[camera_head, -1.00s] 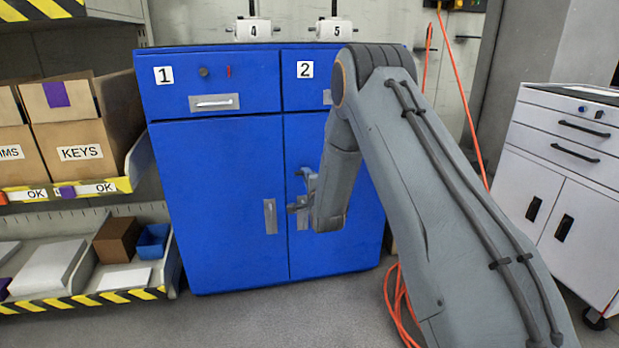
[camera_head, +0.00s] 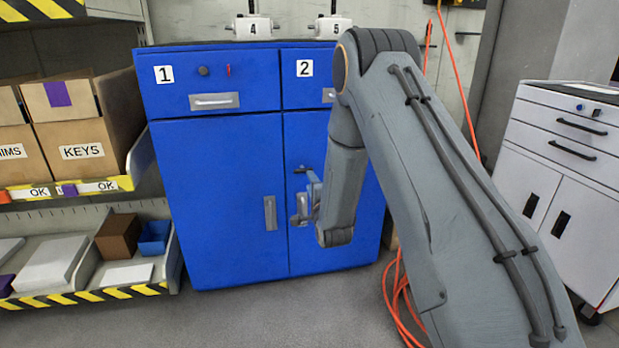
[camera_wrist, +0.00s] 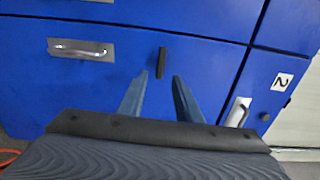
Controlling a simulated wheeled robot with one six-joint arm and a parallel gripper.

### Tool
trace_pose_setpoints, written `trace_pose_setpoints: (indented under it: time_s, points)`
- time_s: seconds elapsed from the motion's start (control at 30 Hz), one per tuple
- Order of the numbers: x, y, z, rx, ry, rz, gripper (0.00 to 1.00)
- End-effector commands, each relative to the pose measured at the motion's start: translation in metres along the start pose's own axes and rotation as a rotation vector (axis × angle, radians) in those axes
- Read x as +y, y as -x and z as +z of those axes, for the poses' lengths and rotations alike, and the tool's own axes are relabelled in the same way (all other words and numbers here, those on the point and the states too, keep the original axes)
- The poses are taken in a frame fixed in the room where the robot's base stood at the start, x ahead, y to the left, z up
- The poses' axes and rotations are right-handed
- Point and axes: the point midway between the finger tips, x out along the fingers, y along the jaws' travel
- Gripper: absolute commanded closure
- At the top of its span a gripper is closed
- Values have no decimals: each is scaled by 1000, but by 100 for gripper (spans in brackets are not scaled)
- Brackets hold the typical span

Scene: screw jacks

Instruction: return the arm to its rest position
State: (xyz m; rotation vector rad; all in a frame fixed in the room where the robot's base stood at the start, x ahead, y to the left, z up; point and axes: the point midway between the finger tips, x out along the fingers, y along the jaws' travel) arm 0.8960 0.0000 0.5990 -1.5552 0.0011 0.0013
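My arm (camera_head: 440,170) reaches up from the lower right in the head view, bends at a high elbow, and its forearm hangs down in front of the blue cabinet (camera_head: 215,200). The fingers point toward the blue cabinet front. In the head view the gripper is mostly hidden behind the forearm, close to the right door's handle; I cannot tell whether it touches anything.
Screw jacks 4 (camera_head: 252,27) and 5 (camera_head: 333,27) stand on the cabinet. Shelves with a KEYS box (camera_head: 82,150) are at left. A white cabinet (camera_head: 562,180) is at right. Orange cable (camera_head: 398,300) lies beside my arm.

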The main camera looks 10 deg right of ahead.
Motion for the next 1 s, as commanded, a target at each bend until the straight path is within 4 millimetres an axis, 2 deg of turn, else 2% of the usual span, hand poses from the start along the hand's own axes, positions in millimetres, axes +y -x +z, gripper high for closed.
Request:
trace_pose_setpoints:
  time_s: [0.13, 0.43, 0.53, 0.67, 0.77, 0.87, 1.0]
  points:
    - [-1, 8, 0, 0, 0, -1, 69]
    - [-1, 9, 1, -1, 2, 0, 69]
    - [-4, 10, 11, -13, 30, 27, 69]
    - [-10, 19, 46, -65, 147, 135, 69]
    - [-13, 39, 84, -141, 292, 261, 69]
    - [-15, 71, 120, -240, 452, 386, 69]
    - [-19, 130, 162, -412, 677, 538, 69]
